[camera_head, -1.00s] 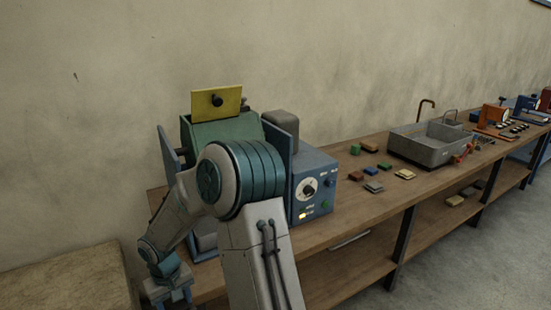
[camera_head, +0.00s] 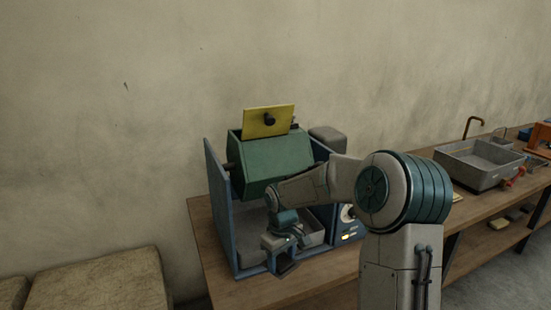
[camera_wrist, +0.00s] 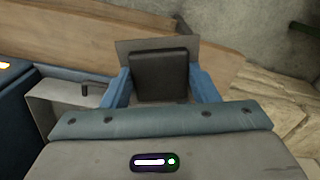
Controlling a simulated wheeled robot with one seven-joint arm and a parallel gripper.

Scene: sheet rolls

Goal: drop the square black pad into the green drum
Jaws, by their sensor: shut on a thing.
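The green drum (camera_head: 270,158) hangs between blue side panels on the bench, with a yellow lid (camera_head: 268,121) with a dark knob standing up at its top. My gripper (camera_head: 283,258) is in front of and below the drum, near the bench's front edge. In the wrist view, the square black pad (camera_wrist: 160,76) lies between the blue fingers of my gripper (camera_wrist: 164,88), which are shut on it. A flat grey plate (camera_wrist: 128,46) shows just behind the pad. The drum's opening cannot be seen clearly, and the drum is not in the wrist view.
A grey tray (camera_head: 314,232) sits under the drum between the blue panels (camera_head: 219,205). A grey sink (camera_head: 478,164) stands farther right on the wooden bench (camera_head: 212,262). A padded tan block (camera_head: 100,283) is at lower left.

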